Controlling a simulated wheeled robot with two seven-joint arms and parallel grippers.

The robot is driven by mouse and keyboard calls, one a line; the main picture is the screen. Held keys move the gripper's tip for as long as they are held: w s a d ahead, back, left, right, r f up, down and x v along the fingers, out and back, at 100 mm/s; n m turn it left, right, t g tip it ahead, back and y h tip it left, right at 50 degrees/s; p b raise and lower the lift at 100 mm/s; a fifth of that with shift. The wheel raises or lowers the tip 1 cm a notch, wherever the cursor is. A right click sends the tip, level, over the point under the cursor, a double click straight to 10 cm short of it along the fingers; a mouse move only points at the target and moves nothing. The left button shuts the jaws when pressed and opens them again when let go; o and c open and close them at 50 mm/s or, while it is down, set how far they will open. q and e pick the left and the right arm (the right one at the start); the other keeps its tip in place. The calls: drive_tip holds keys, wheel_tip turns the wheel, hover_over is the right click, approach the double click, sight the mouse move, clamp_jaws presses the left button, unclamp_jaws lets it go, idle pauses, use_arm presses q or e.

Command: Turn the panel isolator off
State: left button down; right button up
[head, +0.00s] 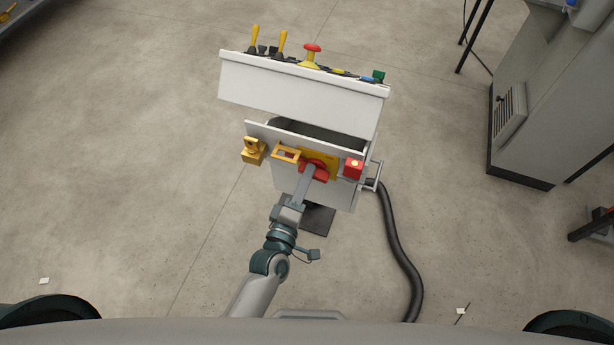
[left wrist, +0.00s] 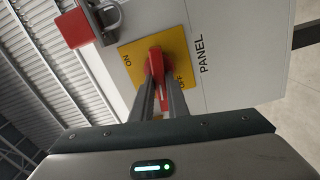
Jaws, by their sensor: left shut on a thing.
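The panel isolator has a red rotary handle (left wrist: 157,80) on a yellow plate (left wrist: 133,78) marked ON and OFF, with PANEL printed beside it. In the left wrist view the handle lies between the ON and OFF words; I cannot tell its exact setting. In the head view the red handle (head: 318,165) and yellow plate (head: 332,157) are on the front of the white control box (head: 340,195). My left gripper (head: 313,173) is shut on the handle, with one finger on each side in the left wrist view. My right gripper is out of view.
Above is a console (head: 300,85) with levers. A black hose (head: 400,255) runs down on the right.

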use_arm(q)
drive_tip(key=shift+f+n, duration=0.15)
drive_tip(key=shift+n, duration=0.85)
drive_tip(key=c, duration=1.7)
unclamp_jaws()
drive_tip(key=shift+s, duration=0.15)
